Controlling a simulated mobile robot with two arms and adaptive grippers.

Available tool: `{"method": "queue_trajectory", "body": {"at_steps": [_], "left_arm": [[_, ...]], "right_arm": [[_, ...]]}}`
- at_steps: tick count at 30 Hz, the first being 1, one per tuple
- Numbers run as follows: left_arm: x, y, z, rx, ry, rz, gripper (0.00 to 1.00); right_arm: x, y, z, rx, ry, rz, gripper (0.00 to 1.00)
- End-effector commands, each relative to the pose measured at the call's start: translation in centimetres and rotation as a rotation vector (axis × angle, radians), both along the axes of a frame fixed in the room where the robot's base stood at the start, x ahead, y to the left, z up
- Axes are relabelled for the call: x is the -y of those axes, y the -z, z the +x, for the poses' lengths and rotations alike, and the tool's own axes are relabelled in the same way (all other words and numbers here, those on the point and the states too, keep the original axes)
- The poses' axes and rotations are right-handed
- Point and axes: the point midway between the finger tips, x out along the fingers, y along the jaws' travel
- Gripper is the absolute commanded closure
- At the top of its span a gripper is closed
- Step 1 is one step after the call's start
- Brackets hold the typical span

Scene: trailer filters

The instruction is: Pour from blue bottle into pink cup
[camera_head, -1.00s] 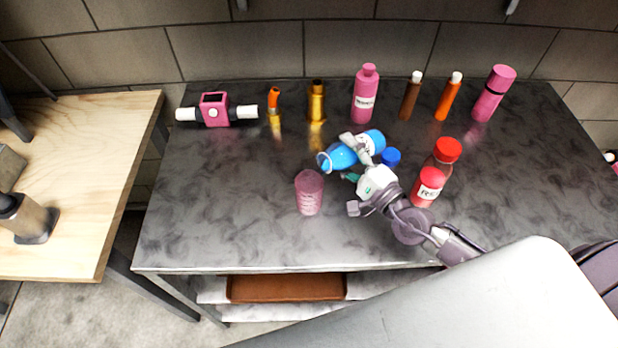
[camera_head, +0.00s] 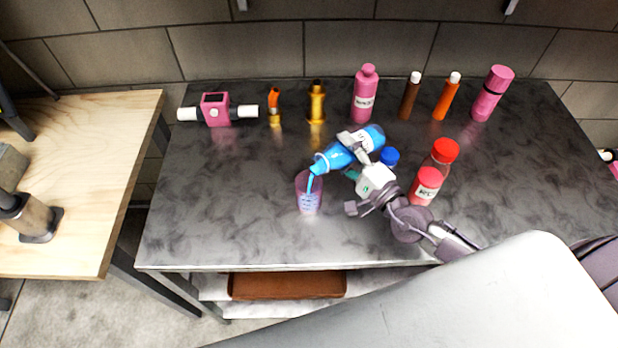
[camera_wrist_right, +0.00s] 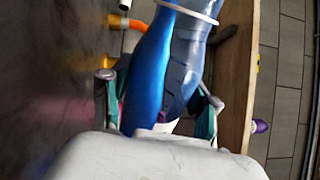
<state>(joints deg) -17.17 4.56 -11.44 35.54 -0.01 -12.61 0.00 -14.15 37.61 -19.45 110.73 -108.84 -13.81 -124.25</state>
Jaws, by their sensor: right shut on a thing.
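The blue bottle (camera_head: 337,156) is held in my right gripper (camera_head: 352,158), above the dark table. It is tilted with its mouth down and to the left, over the pink cup's rim. A blue stream runs from its mouth into the pink cup (camera_head: 309,195). The cup is see-through, stands upright and shows a bluish-purple tint inside. In the right wrist view the blue bottle (camera_wrist_right: 153,72) fills the space between the fingers of my right gripper (camera_wrist_right: 158,100). My left gripper is not in view.
A pink bottle (camera_head: 364,95) and several slim bottles line the back of the table. The table's front left is clear. A wooden table (camera_head: 80,190) stands at the left.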

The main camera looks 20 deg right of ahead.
Motion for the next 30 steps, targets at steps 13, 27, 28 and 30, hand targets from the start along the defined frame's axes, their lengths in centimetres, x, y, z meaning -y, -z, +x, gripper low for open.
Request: {"method": "queue_trajectory", "body": {"at_steps": [13,27,28,30], "left_arm": [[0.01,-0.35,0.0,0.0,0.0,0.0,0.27],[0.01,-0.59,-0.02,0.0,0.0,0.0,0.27],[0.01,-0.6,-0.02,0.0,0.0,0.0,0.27],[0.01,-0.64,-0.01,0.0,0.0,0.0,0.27]], "right_arm": [[-0.03,-0.36,0.02,0.012,0.001,-0.025,0.88],[-0.05,-0.52,0.01,0.017,0.001,-0.045,0.88],[-0.05,-0.53,0.01,0.018,0.001,-0.046,0.88],[-0.06,-0.56,0.0,0.019,0.0,-0.049,0.88]]}}
